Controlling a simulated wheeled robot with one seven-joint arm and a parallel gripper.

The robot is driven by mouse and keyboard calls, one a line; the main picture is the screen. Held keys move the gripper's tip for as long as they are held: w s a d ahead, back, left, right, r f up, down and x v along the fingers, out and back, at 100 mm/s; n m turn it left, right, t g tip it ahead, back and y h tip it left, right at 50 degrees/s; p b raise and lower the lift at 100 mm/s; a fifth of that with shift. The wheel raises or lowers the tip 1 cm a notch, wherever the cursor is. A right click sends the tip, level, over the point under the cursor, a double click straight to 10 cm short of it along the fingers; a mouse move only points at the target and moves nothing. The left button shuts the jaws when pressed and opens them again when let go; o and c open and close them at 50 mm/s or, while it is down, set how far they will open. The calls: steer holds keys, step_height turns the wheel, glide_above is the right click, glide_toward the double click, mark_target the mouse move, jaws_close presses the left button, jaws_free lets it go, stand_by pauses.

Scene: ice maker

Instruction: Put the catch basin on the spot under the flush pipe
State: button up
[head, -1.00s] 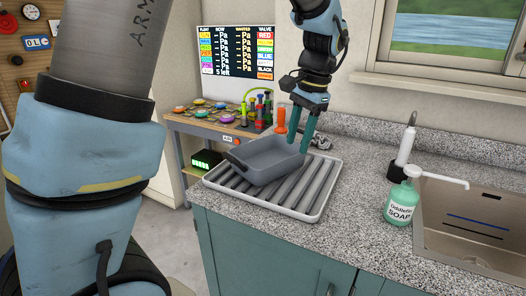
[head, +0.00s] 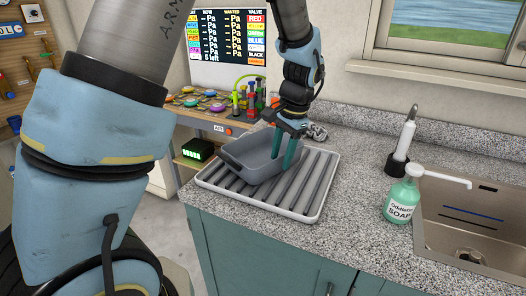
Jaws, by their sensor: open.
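The catch basin (head: 240,153) is a grey open tub with a handle at its left end. It sits on the ribbed drying tray (head: 310,203) on the counter, its right part behind my gripper. My gripper (head: 284,160) points down at the right end of the basin, its two teal fingers apart. The fingers overlap the basin's right wall in the picture; I cannot tell whether they touch it. I cannot make out the flush pipe or the spot under it for certain.
A soap bottle (head: 402,198) and a sink (head: 470,225) are at the right. A workbench (head: 205,120) with coloured knobs and valves stands behind, under a pressure board (head: 232,38). The speckled counter (head: 345,175) between tray and soap is clear.

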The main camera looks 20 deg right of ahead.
steer(key=shift+a+f, duration=0.2)
steer(key=shift+f, duration=0.95)
jaws_close()
stand_by(0.5)
